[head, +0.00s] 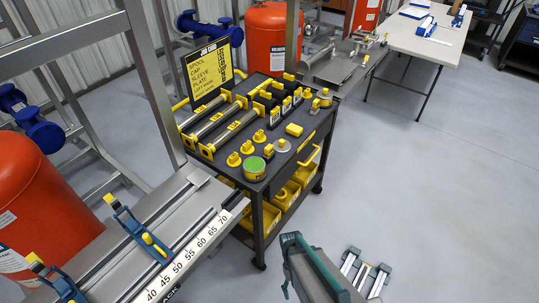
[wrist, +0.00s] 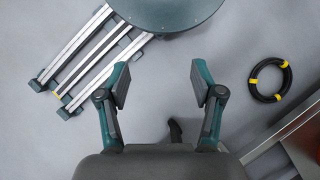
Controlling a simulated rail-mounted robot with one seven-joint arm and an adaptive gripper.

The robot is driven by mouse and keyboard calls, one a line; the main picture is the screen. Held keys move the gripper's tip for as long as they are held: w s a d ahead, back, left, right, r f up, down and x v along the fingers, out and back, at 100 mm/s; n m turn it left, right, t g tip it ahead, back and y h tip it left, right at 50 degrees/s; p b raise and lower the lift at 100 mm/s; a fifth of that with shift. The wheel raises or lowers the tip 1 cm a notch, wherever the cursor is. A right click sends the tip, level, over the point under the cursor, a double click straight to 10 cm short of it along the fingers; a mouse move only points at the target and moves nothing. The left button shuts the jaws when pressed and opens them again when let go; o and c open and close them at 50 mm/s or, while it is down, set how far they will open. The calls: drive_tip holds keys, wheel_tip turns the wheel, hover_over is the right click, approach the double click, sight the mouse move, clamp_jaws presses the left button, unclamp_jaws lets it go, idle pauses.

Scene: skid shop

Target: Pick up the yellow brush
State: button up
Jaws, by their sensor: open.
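I cannot make out a clear brush shape in the head view. A small yellow block-like piece (head: 294,130) lies on the dark cart top (head: 270,185) among several other yellow parts, and I cannot tell whether it is the yellow brush. My gripper (wrist: 161,82) is open and empty in the wrist view, with its two fingers spread above the grey floor. No yellow brush shows between or near the fingers. In the head view my arm stands at the bottom middle, in front of the cart and apart from it.
The cart carries yellow-ended rods, knobs, a green-topped round tin (head: 254,168) and a yellow sign (head: 208,75); yellow bins (head: 287,195) sit below. A bench with a number scale (head: 190,256) stands at left. A black coil (wrist: 268,81) lies on the floor. Floor at right is clear.

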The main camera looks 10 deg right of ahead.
drive_tip(key=w+d+r+n+t+b, duration=0.1)
drive_tip(key=w+r, duration=0.2)
drive_tip(key=w, duration=0.6)
drive_tip(key=w+d+r+t, duration=0.1)
drive_tip(key=w+r, duration=0.2)
drive_tip(key=w, duration=0.6)
wheel_tip(320, 180, up, 35)
drive_tip(key=n+t+b, duration=0.2)
drive_tip(key=n+t, duration=0.2)
drive_tip(key=n, duration=0.2)
hover_over(269, 147)
drive_tip(key=shift+d, duration=0.35)
drive_tip(key=shift+n, duration=0.3)
drive_tip(key=shift+a+f+p, duration=0.2)
drive_tip(key=shift+f+p, duration=0.7)
drive_tip(key=shift+f, duration=1.7)
drive_tip(key=shift+a+f+p, duration=0.15)
drive_tip(key=shift+f+p, duration=0.7)
drive_tip(key=shift+f, duration=1.7)
drive_tip(key=c, duration=1.3)
drive_tip(key=shift+o, duration=0.2)
drive_tip(key=shift+w+r, duration=0.1)
drive_tip(key=shift+r, duration=0.1)
